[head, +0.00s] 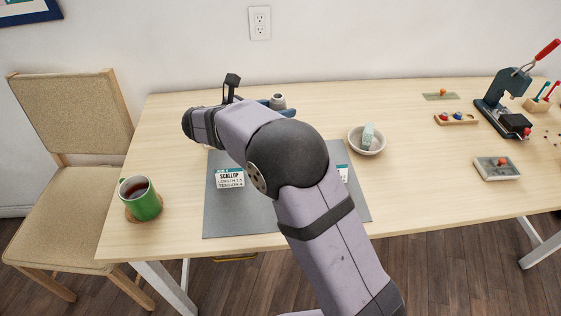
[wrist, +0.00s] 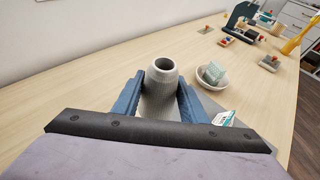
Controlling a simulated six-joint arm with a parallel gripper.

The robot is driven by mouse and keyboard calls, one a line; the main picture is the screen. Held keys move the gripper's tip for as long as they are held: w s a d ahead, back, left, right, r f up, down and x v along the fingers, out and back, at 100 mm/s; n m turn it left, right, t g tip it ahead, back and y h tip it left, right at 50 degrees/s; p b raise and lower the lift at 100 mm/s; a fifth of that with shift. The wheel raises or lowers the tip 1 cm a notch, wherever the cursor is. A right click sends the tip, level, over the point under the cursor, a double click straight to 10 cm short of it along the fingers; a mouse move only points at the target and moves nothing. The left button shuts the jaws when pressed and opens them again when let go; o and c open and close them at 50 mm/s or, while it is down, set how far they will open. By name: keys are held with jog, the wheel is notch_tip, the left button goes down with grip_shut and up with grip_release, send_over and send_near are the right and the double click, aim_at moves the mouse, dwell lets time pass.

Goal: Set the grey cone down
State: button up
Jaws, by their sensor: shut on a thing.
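The grey cone (wrist: 161,88) is upright between the two blue fingers of my gripper (wrist: 161,95) in the wrist view. The fingers press on it from both sides and its open narrow top faces up. In the head view the cone's top (head: 278,101) shows just beyond my gripper (head: 279,108), near the back edge of the table. My own arm covers much of the gripper there. The cone's base is hidden, so I cannot tell whether it touches the table.
A grey mat (head: 225,222) with printed cards (head: 229,178) lies under my arm. A white bowl (head: 367,146) holding a pale block stands to the right. A green mug (head: 141,201) is at the left. A dark press (head: 503,97) and small trays are far right. The table's back left is clear.

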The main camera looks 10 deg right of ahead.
jog(key=shift+w+d+r+b, duration=0.4)
jog(key=shift+w+b, duration=0.2)
jog(key=shift+b, duration=0.6)
jog(key=shift+f+b, duration=0.45)
jog(key=shift+f, duration=4.55)
jog(key=shift+f, duration=0.15)
jog(key=o, duration=1.2)
jog(key=shift+c, duration=0.2)
jog(key=shift+r, duration=0.2)
jog(key=v, duration=1.2)
